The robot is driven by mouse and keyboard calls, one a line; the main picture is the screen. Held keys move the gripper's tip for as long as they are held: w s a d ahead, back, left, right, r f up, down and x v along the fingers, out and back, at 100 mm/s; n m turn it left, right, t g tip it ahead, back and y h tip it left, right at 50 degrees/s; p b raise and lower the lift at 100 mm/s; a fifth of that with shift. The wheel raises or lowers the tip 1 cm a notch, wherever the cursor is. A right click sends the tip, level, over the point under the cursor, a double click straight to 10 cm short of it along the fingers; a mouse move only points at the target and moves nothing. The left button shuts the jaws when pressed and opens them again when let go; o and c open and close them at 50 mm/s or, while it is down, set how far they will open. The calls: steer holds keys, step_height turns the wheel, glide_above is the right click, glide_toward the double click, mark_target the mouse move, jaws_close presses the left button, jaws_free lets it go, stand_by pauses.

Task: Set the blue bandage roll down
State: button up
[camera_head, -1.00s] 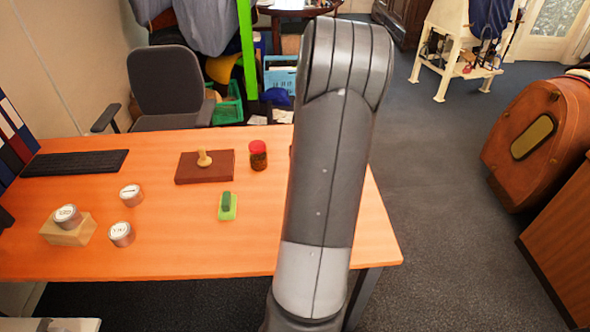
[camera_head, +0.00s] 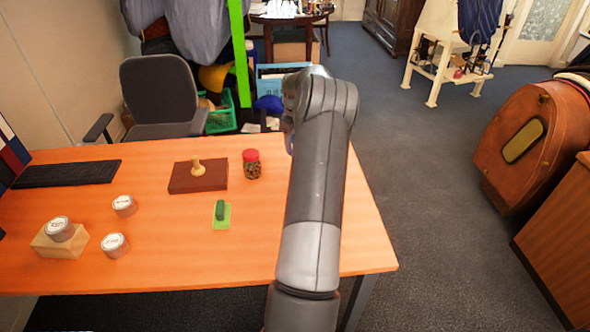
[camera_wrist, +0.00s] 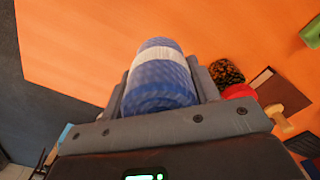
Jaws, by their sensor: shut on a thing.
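The blue bandage roll (camera_wrist: 158,82) has a pale band around it and shows in the wrist view. My gripper (camera_wrist: 162,78) is shut on it, with one grey finger on each side. The orange desk top (camera_wrist: 80,45) spreads out beyond the roll; I cannot tell how high the roll is above it. In the head view my own arm hides the roll and the gripper. The desk (camera_head: 180,257) shows there to the left of my arm.
A red-lidded jar (camera_head: 251,165), a brown board (camera_head: 197,178) with a wooden-handled stamp, a green block on a light green pad (camera_head: 221,217), several tins and a wooden block (camera_head: 58,244) stand on the desk. The desk's front middle is clear.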

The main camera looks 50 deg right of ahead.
step_height(320, 180, down, 10)
steer(key=shift+r, duration=0.25)
steer(key=shift+f, duration=0.15)
steer(key=o, duration=1)
